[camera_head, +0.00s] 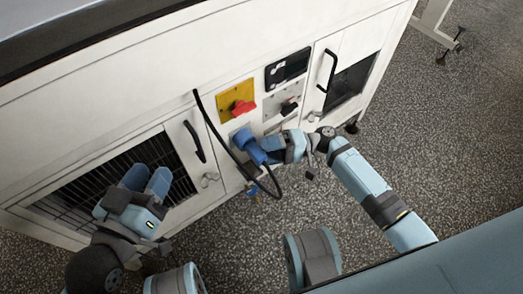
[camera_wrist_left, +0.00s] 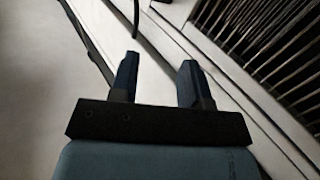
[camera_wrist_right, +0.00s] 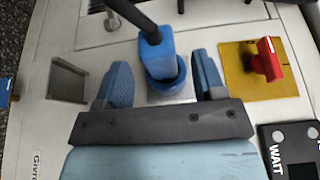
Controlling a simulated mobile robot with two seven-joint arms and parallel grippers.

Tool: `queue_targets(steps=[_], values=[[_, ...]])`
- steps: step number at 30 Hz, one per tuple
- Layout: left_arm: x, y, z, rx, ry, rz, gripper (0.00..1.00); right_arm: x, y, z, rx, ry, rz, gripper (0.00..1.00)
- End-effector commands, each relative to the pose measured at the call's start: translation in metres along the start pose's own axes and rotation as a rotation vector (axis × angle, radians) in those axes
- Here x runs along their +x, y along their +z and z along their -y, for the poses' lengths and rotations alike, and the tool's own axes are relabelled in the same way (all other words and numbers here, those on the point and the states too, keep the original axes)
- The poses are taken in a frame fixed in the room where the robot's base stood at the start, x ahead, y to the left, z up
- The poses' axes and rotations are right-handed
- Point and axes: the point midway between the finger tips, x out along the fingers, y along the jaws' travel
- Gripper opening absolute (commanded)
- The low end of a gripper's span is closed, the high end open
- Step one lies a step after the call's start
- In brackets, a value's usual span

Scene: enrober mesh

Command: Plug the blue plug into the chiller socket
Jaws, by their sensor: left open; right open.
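The blue plug (camera_head: 247,141) is at a blue round collar on a grey plate on the white cabinet front. A black cable runs out of it. In the right wrist view the plug (camera_wrist_right: 157,52) stands between the spread fingers of my right gripper (camera_wrist_right: 161,72), with a visible gap on each side. The collar (camera_wrist_right: 168,88) surrounds the plug's end; how deep it sits I cannot tell. In the head view my right gripper (camera_head: 268,147) is right beside the plug. My left gripper (camera_head: 147,180) is open and empty in front of the dark grille; its fingers also show in the left wrist view (camera_wrist_left: 157,78).
A yellow plate with a red knob (camera_head: 240,107) is above the plug. A black display (camera_head: 288,68) and a black switch (camera_head: 289,106) are to its right. Cabinet doors have black handles (camera_head: 194,141). The black cable loops down near my right gripper. The speckled floor ahead is clear.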

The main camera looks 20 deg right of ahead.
Motion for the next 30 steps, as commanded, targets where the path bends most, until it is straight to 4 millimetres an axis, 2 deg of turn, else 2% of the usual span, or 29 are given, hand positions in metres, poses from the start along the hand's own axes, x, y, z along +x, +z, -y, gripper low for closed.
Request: queue_targets(steps=[3,9,15,20,28,29,30], values=[[-0.001,-0.013,-0.002,-0.001,-0.004,-0.032,0.43,-0.031,0.000,0.003,0.002,0.003,0.000,0.64],[-0.003,-0.027,-0.004,0.001,-0.009,-0.080,0.43,-0.078,0.000,0.003,0.000,0.002,0.000,0.64],[-0.004,-0.034,-0.005,0.002,-0.012,-0.110,0.43,-0.108,0.000,0.002,0.000,0.000,0.000,0.64],[-0.004,-0.036,-0.005,0.002,-0.013,-0.120,0.43,-0.118,0.000,0.001,-0.001,-0.001,0.001,0.64],[-0.004,-0.036,-0.005,0.002,-0.013,-0.121,0.43,-0.118,0.000,0.001,-0.001,-0.001,0.001,0.64],[-0.004,-0.036,-0.005,0.002,-0.013,-0.121,0.43,-0.118,0.000,0.001,-0.001,-0.001,0.001,0.61],[-0.004,-0.036,-0.005,0.002,-0.013,-0.121,0.43,-0.118,0.000,0.001,-0.001,0.000,0.001,0.52]])
